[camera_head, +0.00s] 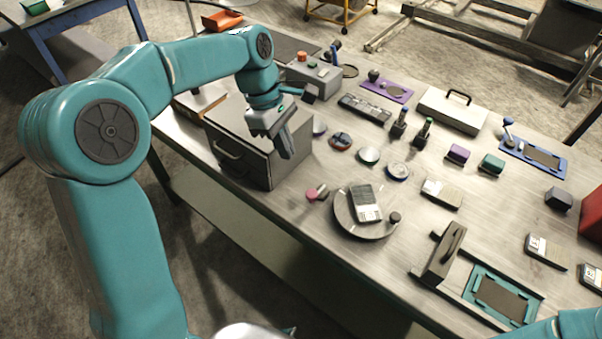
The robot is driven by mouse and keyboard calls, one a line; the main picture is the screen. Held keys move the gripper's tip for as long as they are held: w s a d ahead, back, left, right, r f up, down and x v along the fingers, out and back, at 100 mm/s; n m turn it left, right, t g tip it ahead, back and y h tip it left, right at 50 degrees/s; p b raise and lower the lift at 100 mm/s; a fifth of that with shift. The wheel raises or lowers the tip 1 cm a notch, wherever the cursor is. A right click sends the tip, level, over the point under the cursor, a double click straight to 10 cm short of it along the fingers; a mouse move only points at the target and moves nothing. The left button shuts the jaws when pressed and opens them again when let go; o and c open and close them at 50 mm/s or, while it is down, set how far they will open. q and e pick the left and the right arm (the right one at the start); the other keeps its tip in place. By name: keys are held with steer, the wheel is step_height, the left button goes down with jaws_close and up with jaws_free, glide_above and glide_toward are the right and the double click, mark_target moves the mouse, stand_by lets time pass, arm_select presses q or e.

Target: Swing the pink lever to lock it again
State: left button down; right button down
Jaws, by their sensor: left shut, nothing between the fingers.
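A small pink lever (315,193) sits on the table at the left edge of a round grey turntable (350,225). A grey and white device (365,202) lies on the turntable, and a dark knob (395,217) stands at its right rim. My left gripper (288,155) points down in front of the dark grey box, behind the pink lever in the view and apart from it. It is shut and empty.
The grey box (236,158) with a handle stands left of the lever. Several round discs, such as one blue-rimmed disc (397,171), lie behind the turntable. The table's front edge is bare near the lever.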

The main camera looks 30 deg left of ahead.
arm_select(q)
steer(key=x, duration=1)
steer(key=shift+d+f, duration=0.1)
